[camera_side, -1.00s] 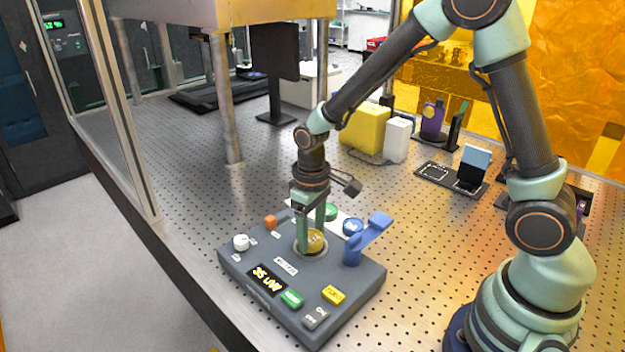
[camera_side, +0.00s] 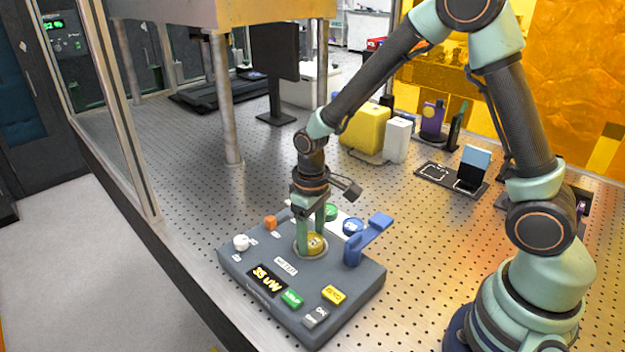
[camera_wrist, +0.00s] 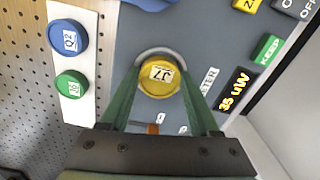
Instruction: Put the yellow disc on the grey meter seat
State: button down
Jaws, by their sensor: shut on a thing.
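In the side view the disc (camera_side: 316,245) is at the round grey meter seat (camera_side: 298,250) on top of the dark grey meter box (camera_side: 345,272). In the wrist view the light grey rim of the seat (camera_wrist: 158,51) curves around the far side of the disc. The disc looks level and within the rim. Whether it touches the seat floor is hidden.
A blue lever (camera_side: 370,238) stands right of the seat. A blue disc (camera_wrist: 68,38) and a green disc (camera_wrist: 71,84) lie on a white strip (camera_wrist: 88,110) behind the box. The box carries a white knob (camera_side: 241,242), several buttons and a display (camera_side: 267,279).

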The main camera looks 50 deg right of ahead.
jog(key=shift+s+f, duration=0.1)
jog(key=shift+f, duration=0.4)
jog(key=shift+c, duration=0.2)
grip_release()
notch_tip(320, 180, up, 13)
jog(key=shift+r, duration=0.1)
dwell(0.3)
jog(key=s+d+r+m+t, duration=0.2)
jog(key=s+d+r+t, duration=0.3)
jog(key=s+r, duration=0.2)
jog(key=shift+s+d+r+t, duration=0.25)
jog(key=shift+s+r+t, duration=0.1)
jog(key=shift+s, duration=0.7)
